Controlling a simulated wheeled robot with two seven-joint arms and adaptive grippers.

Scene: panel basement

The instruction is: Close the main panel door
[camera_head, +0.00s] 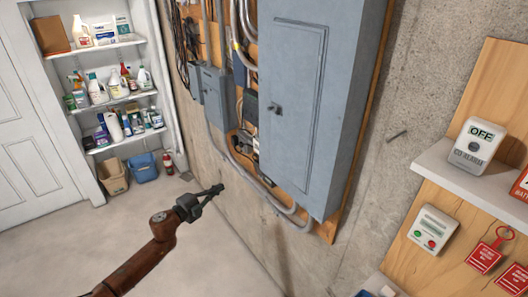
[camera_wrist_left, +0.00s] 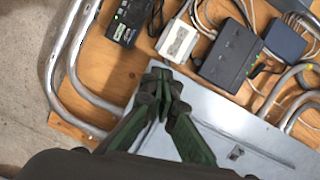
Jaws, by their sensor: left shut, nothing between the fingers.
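The main panel (camera_head: 345,90) is a large grey metal box on a wooden board on the concrete wall. Its door (camera_head: 293,85) sits flat in the front face, looks shut, and has a small dark latch (camera_head: 275,108) at its left edge. My left gripper (camera_head: 219,188) is shut and empty, in front of the wall, left of and below the panel in the head view. In the left wrist view its fingers (camera_wrist_left: 160,82) overlap the edge of a grey metal surface (camera_wrist_left: 215,110) with a latch (camera_wrist_left: 237,153); I cannot tell whether they touch. My right gripper is out of view.
A smaller grey box (camera_head: 214,95) and conduits (camera_head: 270,195) are left of the panel. A shelf with a CO alarm (camera_head: 477,143) juts out at right. Stocked shelves (camera_head: 110,93) and a white door (camera_head: 30,120) are at left. Open floor lies below.

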